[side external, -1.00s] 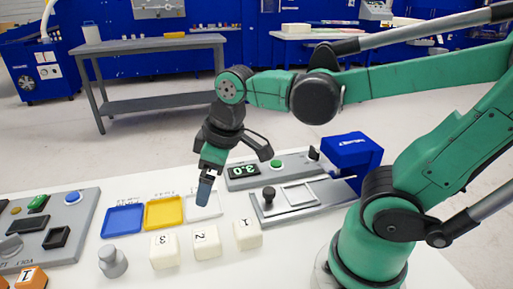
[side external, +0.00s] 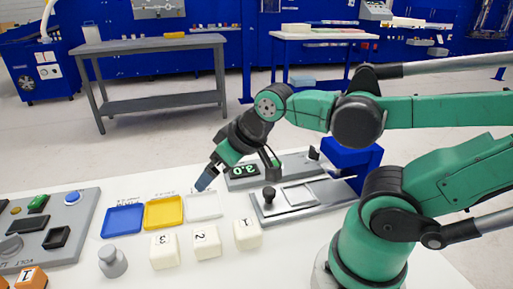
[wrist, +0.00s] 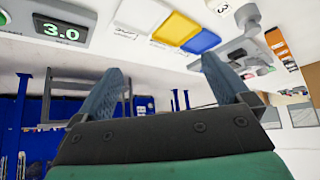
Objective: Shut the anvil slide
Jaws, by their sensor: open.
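The anvil slide (side external: 299,195) is a light grey plate in a grey base in front of the blue press block (side external: 352,152). A black knob (side external: 269,192) stands at the left end of the base. Whether the slide is fully out or in, I cannot tell. My gripper (side external: 205,182) hangs in the air over the white tray, left of the knob and apart from it. It is tilted, with its fingers pointing down and left. In the wrist view its two blue-grey fingers (wrist: 163,75) are spread with nothing between them. The slide does not show in the wrist view.
A display (side external: 244,170) reads 3.0 behind the slide. White (side external: 203,206), yellow (side external: 164,211) and blue (side external: 123,219) trays lie left of it. Numbered white cubes (side external: 206,242) and a grey knobbed piece (side external: 112,262) stand in front. A button panel (side external: 50,228) is at far left.

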